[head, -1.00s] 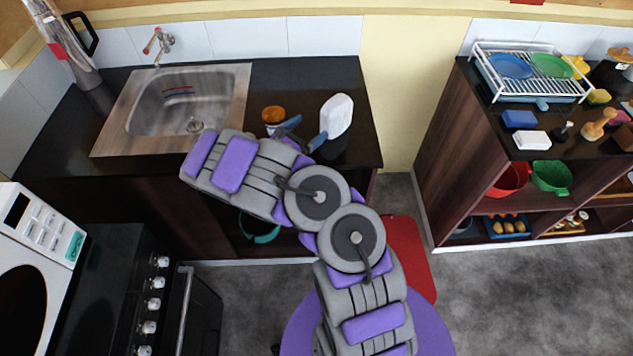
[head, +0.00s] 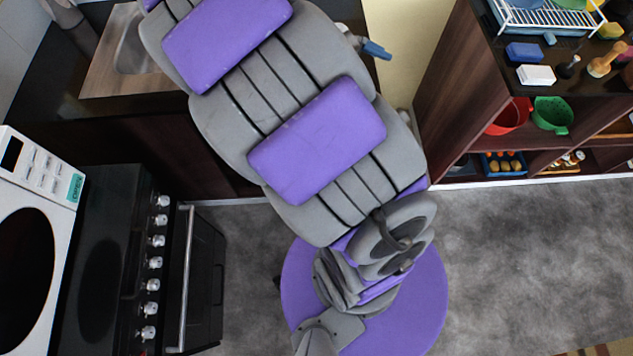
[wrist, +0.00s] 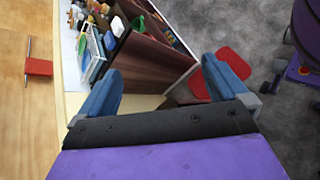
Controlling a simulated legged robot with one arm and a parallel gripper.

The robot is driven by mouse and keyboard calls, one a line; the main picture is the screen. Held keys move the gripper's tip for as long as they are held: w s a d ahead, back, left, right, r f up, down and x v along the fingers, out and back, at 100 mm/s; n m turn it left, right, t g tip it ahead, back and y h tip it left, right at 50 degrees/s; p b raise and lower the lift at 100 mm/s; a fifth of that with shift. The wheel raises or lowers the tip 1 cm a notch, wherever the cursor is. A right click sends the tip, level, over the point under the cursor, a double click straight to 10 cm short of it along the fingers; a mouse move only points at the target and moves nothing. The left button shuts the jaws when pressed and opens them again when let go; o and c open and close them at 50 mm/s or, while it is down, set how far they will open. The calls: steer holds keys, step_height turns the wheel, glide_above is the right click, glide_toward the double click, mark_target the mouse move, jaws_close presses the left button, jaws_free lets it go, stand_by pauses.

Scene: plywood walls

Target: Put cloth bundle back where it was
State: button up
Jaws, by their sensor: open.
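I cannot make out the cloth bundle for certain in any current view. My gripper (wrist: 161,66) is open in the wrist view, its two blue fingers wide apart with nothing held between them. In the head view one blue finger (head: 376,50) shows beyond my arm; the other is hidden. The white upright item seen earlier on the sink counter is hidden behind my arm now. The counter's sink (head: 132,50) shows only in part.
A dark wooden shelf unit (head: 448,90) stands at right with a white dish rack (head: 550,18), a red bowl (head: 510,117) and a green bowl (head: 552,115). A microwave (head: 40,190) and a stove (head: 130,260) are at left. Grey floor (head: 540,260) is clear at right.

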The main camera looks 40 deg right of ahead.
steer(key=s+a+m+t+y, duration=0.1)
steer(key=s+a+y, duration=0.4)
steer(key=a, duration=0.6)
steer(key=s+a+m+t+y, duration=0.2)
steer(key=s+a+t+y, duration=0.1)
steer(key=s+a, duration=0.5)
steer(key=a+y, duration=0.1)
steer(key=a, duration=0.2)
steer(key=shift+f+m+y, duration=0.25)
steer(key=shift+m+y, duration=0.05)
steer(key=shift+y, duration=0.1)
